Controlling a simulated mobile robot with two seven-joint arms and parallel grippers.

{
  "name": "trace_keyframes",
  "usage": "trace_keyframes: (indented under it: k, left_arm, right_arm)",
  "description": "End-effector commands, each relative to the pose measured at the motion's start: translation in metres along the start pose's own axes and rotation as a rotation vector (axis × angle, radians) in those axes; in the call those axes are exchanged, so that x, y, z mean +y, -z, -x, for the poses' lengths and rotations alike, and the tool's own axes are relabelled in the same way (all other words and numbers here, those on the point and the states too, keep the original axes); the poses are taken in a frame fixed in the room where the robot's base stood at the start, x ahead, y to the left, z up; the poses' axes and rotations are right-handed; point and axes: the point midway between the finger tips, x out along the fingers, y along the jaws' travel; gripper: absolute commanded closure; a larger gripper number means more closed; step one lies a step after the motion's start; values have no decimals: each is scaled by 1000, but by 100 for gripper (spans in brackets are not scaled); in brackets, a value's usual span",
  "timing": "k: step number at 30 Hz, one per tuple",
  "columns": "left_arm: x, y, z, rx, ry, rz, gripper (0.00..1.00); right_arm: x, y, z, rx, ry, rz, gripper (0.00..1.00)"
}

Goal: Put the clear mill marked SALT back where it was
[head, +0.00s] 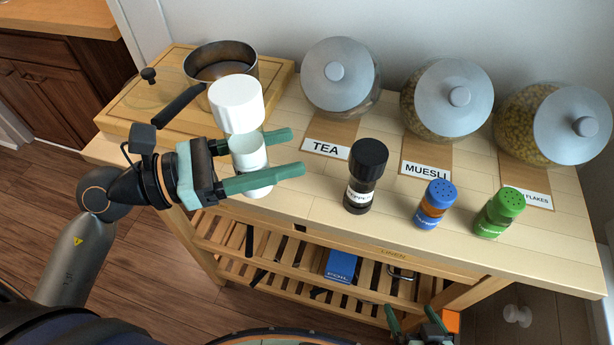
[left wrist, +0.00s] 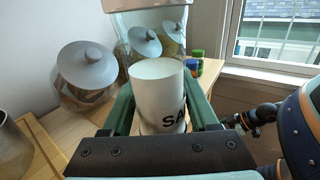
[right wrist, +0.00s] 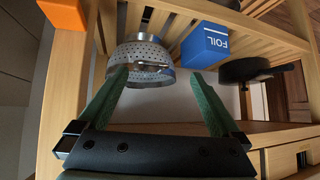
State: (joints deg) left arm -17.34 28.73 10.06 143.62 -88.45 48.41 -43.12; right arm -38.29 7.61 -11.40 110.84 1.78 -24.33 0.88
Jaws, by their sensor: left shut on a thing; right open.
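The clear mill marked SALT (head: 249,150) has a white cap and white contents. My left gripper (head: 283,153) is shut around its body, one finger on each side, and holds it about upright at the left front part of the tabletop. Whether its base touches the wood I cannot tell. In the left wrist view the mill (left wrist: 160,95) shows the letters "SA"; the rest of the label is turned away. A dark pepper mill (head: 363,178) with a black cap stands to its right. My right gripper (head: 420,322) is open and empty, low before the shelf; it also shows in the right wrist view (right wrist: 163,85).
Blue-capped (head: 434,205) and green-capped (head: 499,213) shakers stand front right. Jars labelled TEA (head: 340,77), MUESLI (head: 445,98) and FLAKES (head: 553,124) line the back. A pot (head: 221,65) sits on a board (head: 140,112). A FOIL box (right wrist: 205,45) and colander (right wrist: 140,62) are on the shelf below.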

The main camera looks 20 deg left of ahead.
Motion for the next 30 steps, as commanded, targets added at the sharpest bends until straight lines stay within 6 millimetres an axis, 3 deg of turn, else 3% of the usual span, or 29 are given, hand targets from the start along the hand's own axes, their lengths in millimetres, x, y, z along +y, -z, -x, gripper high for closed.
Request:
trace_keyframes:
  k: [1, 8, 15, 20, 30]
  left_arm:
    - [3, 9, -4, -4, 1, -10, 100]
    - [20, 19, -22, -5, -1, -6, 100]
    - [42, 54, -47, -2, -1, 4, 100]
    - [47, 63, -52, -2, -2, 2, 100]
    - [51, 102, -58, -1, -1, 2, 100]
  right_arm:
    - [-1, -10, -12, 3, 6, 2, 0]
    - [-14, -16, -33, 3, 41, 7, 0]
    - [-20, -12, -31, -3, 53, 10, 0]
    - [-20, -10, -31, 3, 54, 11, 0]
    - [-21, -12, -38, 1, 61, 19, 0]
